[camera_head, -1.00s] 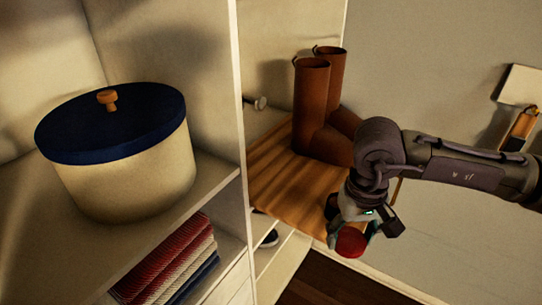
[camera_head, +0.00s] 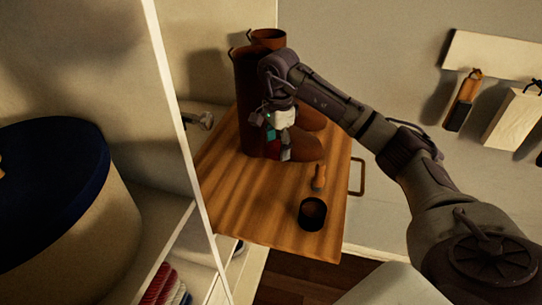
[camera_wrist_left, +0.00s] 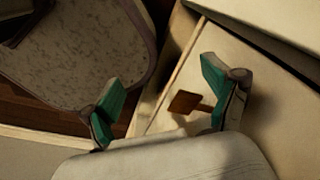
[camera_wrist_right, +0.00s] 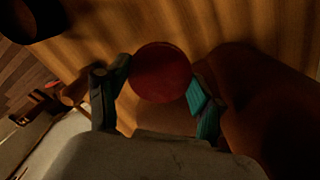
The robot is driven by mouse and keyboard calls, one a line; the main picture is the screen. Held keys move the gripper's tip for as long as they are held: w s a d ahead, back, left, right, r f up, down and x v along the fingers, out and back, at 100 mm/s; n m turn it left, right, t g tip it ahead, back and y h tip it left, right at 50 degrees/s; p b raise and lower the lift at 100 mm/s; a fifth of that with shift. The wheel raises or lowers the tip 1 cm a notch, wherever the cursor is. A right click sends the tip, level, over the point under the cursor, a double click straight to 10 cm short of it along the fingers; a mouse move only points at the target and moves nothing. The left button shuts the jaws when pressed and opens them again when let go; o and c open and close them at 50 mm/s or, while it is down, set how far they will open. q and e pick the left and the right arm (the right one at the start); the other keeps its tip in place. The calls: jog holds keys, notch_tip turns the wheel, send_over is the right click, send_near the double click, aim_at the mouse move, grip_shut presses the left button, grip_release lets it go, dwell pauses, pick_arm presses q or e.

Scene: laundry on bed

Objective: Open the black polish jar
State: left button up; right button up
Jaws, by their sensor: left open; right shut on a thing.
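The black polish jar (camera_head: 312,214) stands upright near the front of the wooden shelf board, with its top open. It shows partly at the upper left of the right wrist view (camera_wrist_right: 35,14). My right gripper (camera_head: 278,148) is shut on a round red lid (camera_wrist_right: 161,72), apart from the jar and close to the boots. In the head view the lid is mostly hidden by the fingers.
Tall brown boots (camera_head: 252,95) stand at the back of the board (camera_head: 235,195), close to my right gripper. A wooden-handled brush (camera_head: 318,178) lies between boots and jar. A cream box with a blue lid (camera_head: 50,170) is at left, past the white divider (camera_head: 172,90). Brushes hang on the right wall.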

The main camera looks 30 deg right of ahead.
aim_at(277, 173)
jog(key=f, duration=0.2)
jog(key=shift+s+f+p, duration=0.3)
jog(key=shift+f, duration=0.45)
notch_tip(277, 173, down, 3)
jog(key=shift+w+a+r+p, duration=0.1)
jog(key=shift+w+p, duration=0.05)
jog(key=shift+p, duration=0.4)
jog(key=shift+f, duration=0.75)
jog(key=o, duration=1)
jog(key=shift+c, duration=0.2)
pick_arm(q)
jog(key=shift+s+r, duration=0.6)
jog(key=shift+r, duration=0.35)
pick_arm(e)
jog(key=o, duration=0.3)
jog(key=shift+r, duration=0.1)
